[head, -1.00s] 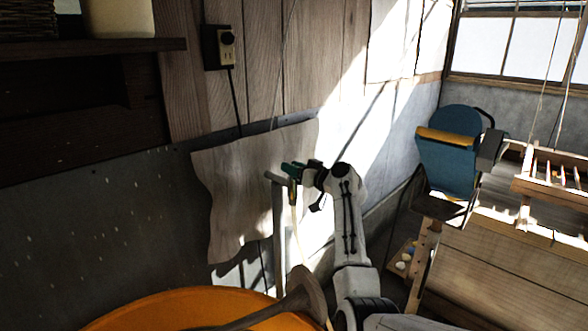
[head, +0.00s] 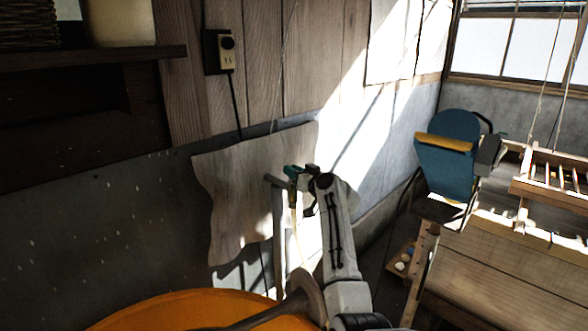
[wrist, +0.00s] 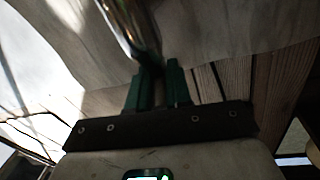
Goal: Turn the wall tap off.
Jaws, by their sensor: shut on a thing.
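The wall tap stands in front of a pale, wavy-edged board, with a grey upright pipe (head: 278,235) and a small brassy body (head: 292,194) at its top. My gripper (head: 291,171) is at the top of the tap, its green fingers shut on the tap's handle, which is mostly hidden by them. In the wrist view, a shiny metal part (wrist: 130,25) of the tap runs up from between the green fingers (wrist: 157,85). A thin pale strand hangs below the tap; I cannot tell whether it is water or a hose.
A large orange round tub (head: 150,312) is at the bottom, with a grey curved piece over its rim. The pale board (head: 235,200) is close behind the tap. A blue chair-like object (head: 447,165) and a wooden loom-like frame (head: 490,270) stand at the right.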

